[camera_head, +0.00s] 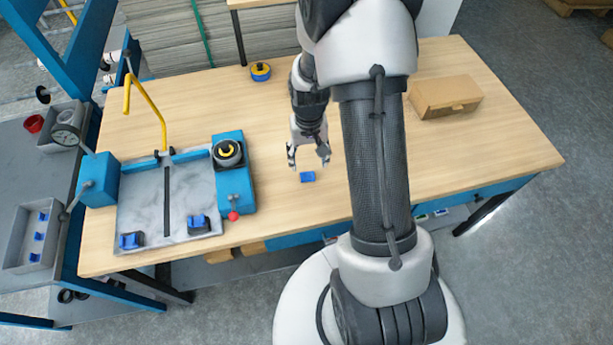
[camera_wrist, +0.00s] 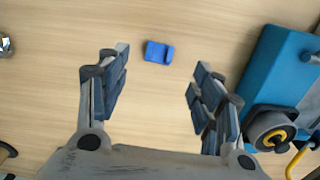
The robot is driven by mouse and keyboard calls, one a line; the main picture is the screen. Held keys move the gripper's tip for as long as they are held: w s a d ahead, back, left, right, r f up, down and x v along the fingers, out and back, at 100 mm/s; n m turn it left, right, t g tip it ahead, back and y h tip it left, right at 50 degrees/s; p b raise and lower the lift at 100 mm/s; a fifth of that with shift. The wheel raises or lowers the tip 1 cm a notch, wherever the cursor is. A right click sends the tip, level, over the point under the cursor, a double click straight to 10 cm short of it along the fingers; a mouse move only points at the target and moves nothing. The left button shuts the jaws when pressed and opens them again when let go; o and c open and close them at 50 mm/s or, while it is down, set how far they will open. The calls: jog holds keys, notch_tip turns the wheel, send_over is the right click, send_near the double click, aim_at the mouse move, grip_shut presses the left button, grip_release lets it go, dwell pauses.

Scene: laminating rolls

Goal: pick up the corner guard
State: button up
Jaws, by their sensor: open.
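The corner guard appears to be the small blue piece (camera_head: 307,176) lying on the wooden table, just in front of my gripper in the head view. In the wrist view the blue piece (camera_wrist: 159,52) lies beyond the fingertips, between the lines of the two fingers and a little left of centre. My gripper (camera_head: 309,158) hangs above the table with its fingers apart. In the wrist view my gripper (camera_wrist: 158,78) is open and empty, and nothing touches the blue piece.
A blue-sided machine with a marble plate (camera_head: 140,208) and yellow lever (camera_head: 146,103) stands at the left. A cardboard box (camera_head: 445,96) lies at the right, and a yellow-blue roll (camera_head: 260,72) at the back. The wooden table (camera_head: 270,125) is bare around the blue piece.

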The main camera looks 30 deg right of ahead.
aim_at(308, 180)
notch_tip(308, 180, down, 10)
jog(key=b, duration=0.3)
jog(key=shift+r, duration=0.1)
jog(key=shift+c, duration=0.5)
jog(key=c, duration=0.7)
jog(key=shift+w+r, duration=0.1)
jog(key=shift+c, duration=0.2)
